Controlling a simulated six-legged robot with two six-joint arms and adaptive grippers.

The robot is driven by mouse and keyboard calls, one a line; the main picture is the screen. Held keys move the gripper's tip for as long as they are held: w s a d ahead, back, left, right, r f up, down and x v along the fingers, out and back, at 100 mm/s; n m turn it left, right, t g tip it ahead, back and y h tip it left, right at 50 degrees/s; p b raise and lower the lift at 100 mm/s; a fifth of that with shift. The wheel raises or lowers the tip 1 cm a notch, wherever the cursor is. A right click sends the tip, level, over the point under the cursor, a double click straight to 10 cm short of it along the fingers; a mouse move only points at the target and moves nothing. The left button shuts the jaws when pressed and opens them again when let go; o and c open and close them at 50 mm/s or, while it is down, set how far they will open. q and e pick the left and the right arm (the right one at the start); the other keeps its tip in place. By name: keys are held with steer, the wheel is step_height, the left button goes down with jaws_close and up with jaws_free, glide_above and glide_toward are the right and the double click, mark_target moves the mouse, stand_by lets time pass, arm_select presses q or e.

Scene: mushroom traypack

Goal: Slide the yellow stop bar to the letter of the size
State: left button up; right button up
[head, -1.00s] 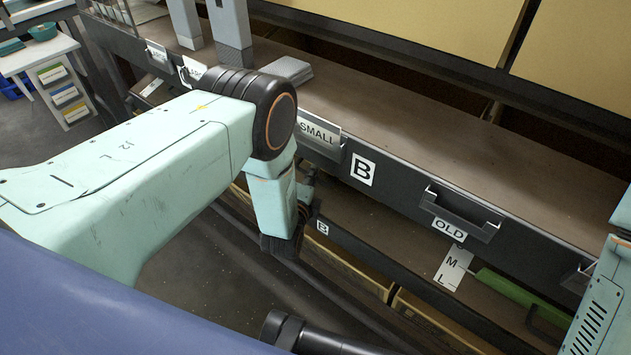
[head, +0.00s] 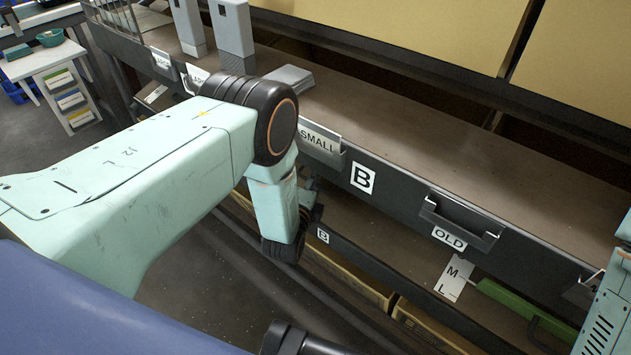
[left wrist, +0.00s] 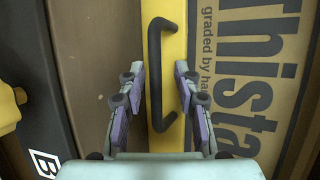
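The yellow stop bar (left wrist: 175,50) runs top to bottom in the left wrist view and carries a black handle (left wrist: 154,80). My left gripper (left wrist: 156,74) is open, with one finger on each side of the handle; I cannot tell whether either touches it. In the head view my left arm hides the gripper and the bar. A white letter card (head: 455,278) lies on the lower shelf, showing M and L; its upper part is hidden by the shelf edge above. My right gripper is not in view.
A printed cardboard box (left wrist: 245,70) lies right of the bar. A dark edge with a B label (left wrist: 44,162) runs at left. The upper shelf front (head: 400,200) overhangs the lower shelf. A green bar (head: 520,305) lies beside the letter card.

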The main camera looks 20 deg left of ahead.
arm_select(q)
steer(key=shift+s, duration=0.3)
steer(key=s+r, duration=0.2)
steer(key=s, duration=0.9)
steer(key=shift+s+d, duration=0.15)
steer(key=shift+d, duration=0.15)
steer(key=shift+r, duration=0.1)
